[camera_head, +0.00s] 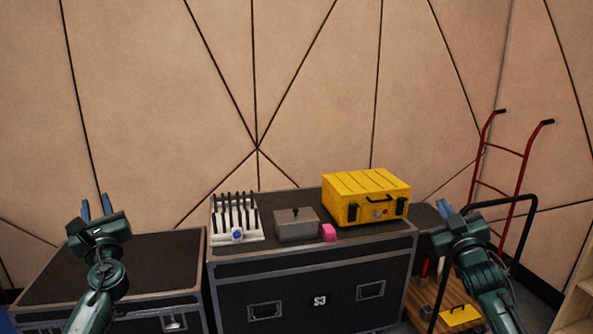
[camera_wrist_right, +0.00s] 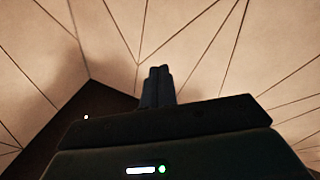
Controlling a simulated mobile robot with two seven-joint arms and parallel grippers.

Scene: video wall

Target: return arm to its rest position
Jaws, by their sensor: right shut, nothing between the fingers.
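My left gripper (camera_head: 96,208) is at the left in the head view, over the lower black case. Its two blue fingers point up and stand apart, with nothing seen between them. My right gripper (camera_head: 445,209) is at the right in the head view, raised in front of the red hand truck's area, right of the taller case. Its fingers are together and empty. The right wrist view shows the same closed fingers (camera_wrist_right: 158,87) pointing at the beige panelled wall. Both arms come up from the bottom of the head view.
A lower black case (camera_head: 150,255) stands left. A red hand truck (camera_head: 504,150) leans right.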

